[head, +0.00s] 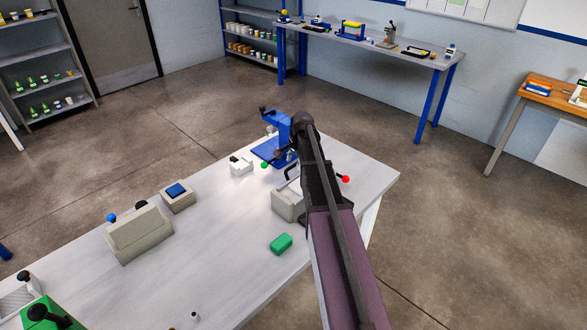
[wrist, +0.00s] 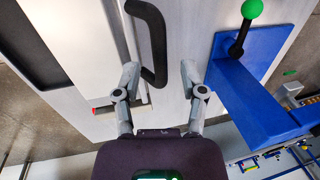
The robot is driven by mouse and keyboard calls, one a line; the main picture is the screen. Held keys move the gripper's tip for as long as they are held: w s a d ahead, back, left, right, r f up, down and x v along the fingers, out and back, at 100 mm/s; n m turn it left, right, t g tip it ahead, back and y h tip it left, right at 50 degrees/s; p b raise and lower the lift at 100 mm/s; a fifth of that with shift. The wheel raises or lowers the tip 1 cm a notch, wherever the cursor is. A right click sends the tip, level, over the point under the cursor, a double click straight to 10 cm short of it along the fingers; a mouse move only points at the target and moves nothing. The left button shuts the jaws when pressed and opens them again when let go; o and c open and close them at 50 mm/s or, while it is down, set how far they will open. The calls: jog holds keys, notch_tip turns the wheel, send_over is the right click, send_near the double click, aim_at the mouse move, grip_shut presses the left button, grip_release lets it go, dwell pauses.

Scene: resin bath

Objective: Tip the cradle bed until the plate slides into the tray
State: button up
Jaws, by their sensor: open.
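My gripper (wrist: 160,76) is open in the wrist view, its two fingers spread on either side of the lower end of a curved black handle (wrist: 157,35). I cannot tell whether either finger touches it. The handle stands beside a pale grey body (wrist: 88,30), with a dark recess at its far left. In the head view a pale grey open box (head: 287,207), perhaps the tray or part of the cradle, is partly hidden behind my arm. I cannot clearly make out the plate or the cradle bed.
A blue stand (head: 268,150) with a green-knobbed lever (wrist: 240,32) is close to the right finger. A red knob (head: 345,179) sticks out right of my arm.

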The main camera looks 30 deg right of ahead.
jog(key=shift+w+f+b, duration=0.15)
jog(key=shift+f+b, duration=0.2)
jog(key=shift+f, duration=0.25)
grip_shut()
